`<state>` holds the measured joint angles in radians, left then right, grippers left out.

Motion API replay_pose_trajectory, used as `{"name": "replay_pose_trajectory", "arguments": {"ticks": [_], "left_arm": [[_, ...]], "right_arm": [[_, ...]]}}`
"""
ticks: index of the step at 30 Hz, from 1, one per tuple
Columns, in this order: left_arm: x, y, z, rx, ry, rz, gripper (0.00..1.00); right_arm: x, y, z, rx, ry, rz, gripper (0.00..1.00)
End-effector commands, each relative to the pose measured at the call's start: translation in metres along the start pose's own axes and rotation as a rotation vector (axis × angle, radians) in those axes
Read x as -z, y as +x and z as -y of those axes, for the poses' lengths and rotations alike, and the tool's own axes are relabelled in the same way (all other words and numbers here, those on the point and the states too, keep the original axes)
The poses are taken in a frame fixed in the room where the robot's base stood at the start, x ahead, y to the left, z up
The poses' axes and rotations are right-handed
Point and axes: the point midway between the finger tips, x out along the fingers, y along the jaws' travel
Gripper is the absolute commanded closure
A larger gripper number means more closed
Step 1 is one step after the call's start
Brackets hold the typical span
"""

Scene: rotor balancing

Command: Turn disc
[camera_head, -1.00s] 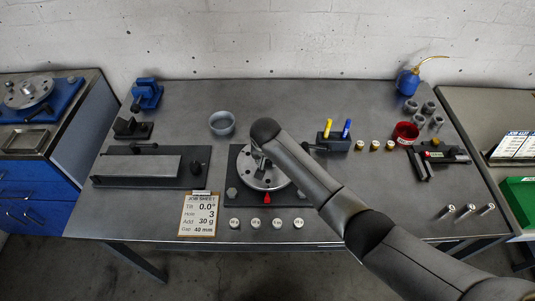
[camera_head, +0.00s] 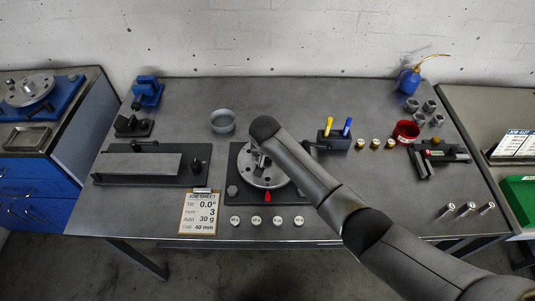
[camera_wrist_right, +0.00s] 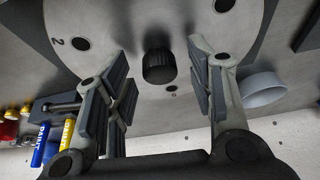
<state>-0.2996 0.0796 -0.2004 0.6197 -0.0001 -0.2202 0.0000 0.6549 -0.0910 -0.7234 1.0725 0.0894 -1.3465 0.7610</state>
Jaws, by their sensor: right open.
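The silver disc (camera_head: 273,180) with dark holes sits on a dark base plate (camera_head: 293,209) near the table's middle, with a red pointer (camera_head: 268,197) at its front edge. My right arm reaches over the disc and hides part of it. In the right wrist view the disc (camera_wrist_right: 120,22) fills the top, with a hole marked 2 at the left. My right gripper (camera_wrist_right: 158,85) is open there, its fingers on either side of a dark round knob (camera_wrist_right: 159,66) with clear gaps. I cannot tell whether the fingers touch the disc. My left gripper is not in view.
A job sheet (camera_head: 199,213) and several small weights (camera_head: 256,220) lie in front of the disc. A grey bowl (camera_head: 222,121), a marker holder (camera_head: 333,142) and a red cup (camera_head: 405,131) stand behind. A long plate fixture (camera_head: 138,164) is at the left.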

Motion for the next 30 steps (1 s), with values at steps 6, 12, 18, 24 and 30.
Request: {"name": "replay_pose_trajectory", "arguments": {"ticks": [6, 12, 18, 24, 30], "left_arm": [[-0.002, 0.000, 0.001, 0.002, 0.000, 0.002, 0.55], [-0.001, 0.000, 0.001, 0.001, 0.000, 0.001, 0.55], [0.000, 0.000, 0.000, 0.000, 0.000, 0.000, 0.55], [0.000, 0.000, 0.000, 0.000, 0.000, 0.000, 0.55], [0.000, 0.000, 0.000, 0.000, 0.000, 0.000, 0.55]], "right_arm": [[0.000, -0.006, 0.001, 0.001, 0.000, 0.000, 0.51], [0.000, -0.030, 0.001, 0.003, 0.000, -0.002, 0.51], [0.000, -0.063, 0.000, 0.003, 0.000, -0.002, 0.51], [0.000, -0.097, 0.001, 0.002, -0.001, -0.002, 0.51], [0.000, -0.116, 0.000, 0.001, 0.000, 0.000, 0.51]]}}
